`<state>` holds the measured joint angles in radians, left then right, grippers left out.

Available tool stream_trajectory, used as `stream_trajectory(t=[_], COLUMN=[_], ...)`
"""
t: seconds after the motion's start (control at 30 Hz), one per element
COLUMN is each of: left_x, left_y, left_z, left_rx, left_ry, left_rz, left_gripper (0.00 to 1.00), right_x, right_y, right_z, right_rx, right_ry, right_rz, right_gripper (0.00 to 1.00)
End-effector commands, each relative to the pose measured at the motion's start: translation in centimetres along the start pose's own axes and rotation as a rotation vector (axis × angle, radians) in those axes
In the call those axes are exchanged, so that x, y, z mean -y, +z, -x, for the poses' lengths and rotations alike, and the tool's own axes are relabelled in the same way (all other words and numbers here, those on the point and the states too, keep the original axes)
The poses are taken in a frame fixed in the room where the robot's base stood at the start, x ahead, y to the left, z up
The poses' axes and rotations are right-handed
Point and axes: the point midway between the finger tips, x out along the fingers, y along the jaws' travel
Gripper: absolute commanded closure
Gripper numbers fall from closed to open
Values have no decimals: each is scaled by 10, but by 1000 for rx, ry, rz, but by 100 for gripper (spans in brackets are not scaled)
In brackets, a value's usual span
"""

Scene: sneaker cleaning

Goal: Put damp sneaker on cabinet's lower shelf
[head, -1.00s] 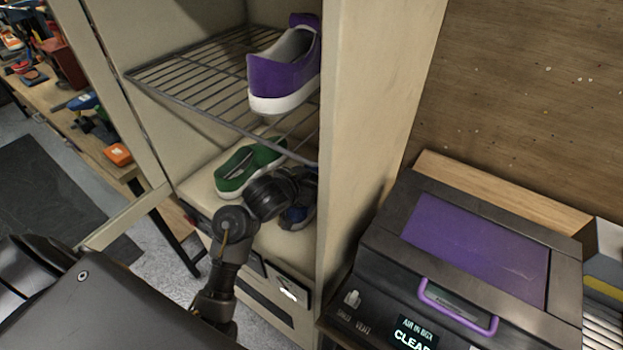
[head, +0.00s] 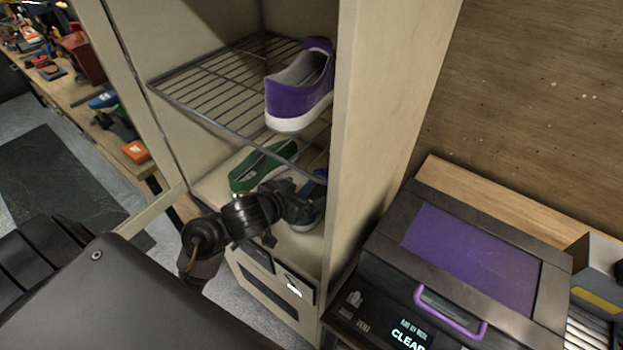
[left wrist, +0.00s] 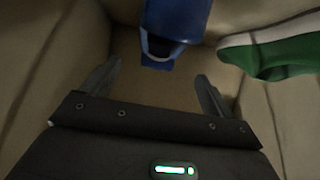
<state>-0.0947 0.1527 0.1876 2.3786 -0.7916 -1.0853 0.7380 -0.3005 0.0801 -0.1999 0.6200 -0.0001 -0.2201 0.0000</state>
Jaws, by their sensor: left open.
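A blue sneaker (head: 309,216) sits on the lower level of the beige cabinet (head: 372,130), partly hidden by my left gripper and the cabinet's side wall. In the left wrist view the blue sneaker (left wrist: 176,22) lies just beyond my fingertips, its near end facing me. My left gripper (left wrist: 158,75) is open, with nothing between its fingers. In the head view this gripper (head: 300,200) is at the front of the lower level. A green sneaker (head: 262,166) stands to the left of the blue one; in the wrist view the green sneaker (left wrist: 285,50) is at the right.
A wire shelf (head: 215,85) above the gripper holds a purple sneaker (head: 298,95). The cabinet's open door (head: 120,90) is at the left. A dark box with a purple window (head: 475,258) and handle stands to the right.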

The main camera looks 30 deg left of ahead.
Motion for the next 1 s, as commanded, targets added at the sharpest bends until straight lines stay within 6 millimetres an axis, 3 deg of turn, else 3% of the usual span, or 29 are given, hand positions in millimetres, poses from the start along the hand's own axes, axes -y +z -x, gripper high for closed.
stream_trajectory(t=[0.1, 0.23, 0.8, 0.87, 1.0], left_x=[0, 0, 0, -1, -5], left_y=[-1, 0, 2, 9, 56], left_z=[16, 22, 23, 25, 37], left_rx=[1, 1, 4, 23, 161], left_ry=[-1, 0, -1, -9, -54], left_rz=[-2, -2, -1, -3, -18], left_gripper=[13, 13, 13, 13, 13], right_x=[0, 0, 0, 0, 0], right_y=[-1, -1, -1, -1, -1], right_z=[8, 10, 9, 9, 9], right_rx=[0, 0, 0, 0, -1], right_ry=[0, 0, 0, 0, 0], right_rz=[0, 0, 0, 0, 0], right_gripper=[100, 100, 100, 100, 100])
